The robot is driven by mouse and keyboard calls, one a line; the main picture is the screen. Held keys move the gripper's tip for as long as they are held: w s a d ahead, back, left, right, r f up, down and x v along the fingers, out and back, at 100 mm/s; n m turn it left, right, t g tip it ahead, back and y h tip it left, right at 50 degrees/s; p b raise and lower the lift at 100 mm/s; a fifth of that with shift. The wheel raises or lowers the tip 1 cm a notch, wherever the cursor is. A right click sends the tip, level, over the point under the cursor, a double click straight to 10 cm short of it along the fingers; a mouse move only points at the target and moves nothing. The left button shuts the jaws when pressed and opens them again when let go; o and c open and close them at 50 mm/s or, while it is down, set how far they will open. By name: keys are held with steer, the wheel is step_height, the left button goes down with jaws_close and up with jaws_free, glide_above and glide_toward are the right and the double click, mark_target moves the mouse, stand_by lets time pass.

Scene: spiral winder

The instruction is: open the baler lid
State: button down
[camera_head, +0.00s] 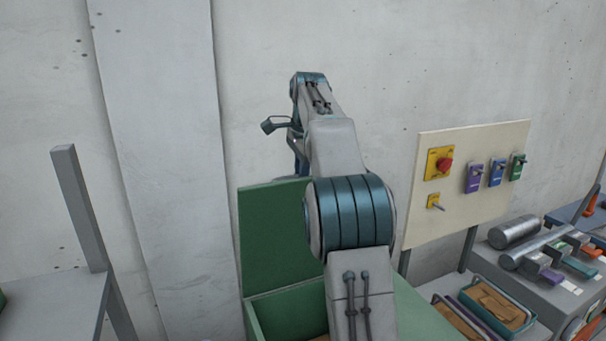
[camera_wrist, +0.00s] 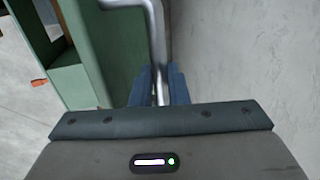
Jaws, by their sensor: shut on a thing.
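The green baler lid (camera_head: 270,232) stands raised, close to upright, above the green baler box (camera_head: 288,312) in the head view. My arm covers the lid's right part and much of the box. In the wrist view the lid (camera_wrist: 122,65) fills the area left of the fingers. A grey metal bar handle (camera_wrist: 156,38) bends down from the top and runs between my fingers. My gripper (camera_wrist: 160,84) is shut on this handle. In the head view my gripper is mostly hidden behind my arm, near the lid's top edge.
A pale control board (camera_head: 465,205) with a red button (camera_head: 445,165) and coloured switches stands at the right. A bench beside it holds metal cylinders (camera_head: 514,232) and trays (camera_head: 497,303). A grey table (camera_head: 50,308) with a post is at the left. A concrete wall lies behind.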

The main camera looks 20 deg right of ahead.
steer(key=shift+a+f, duration=0.1)
steer(key=shift+f, duration=0.4)
steer(key=c, duration=1.4)
jaws_free()
steer(key=shift+w, duration=0.2)
steer(key=shift+w+f, duration=0.1)
steer(key=shift+w, duration=0.15)
steer(key=shift+s+r, duration=0.25)
steer(key=shift+r, duration=0.25)
steer(key=v, duration=0.7)
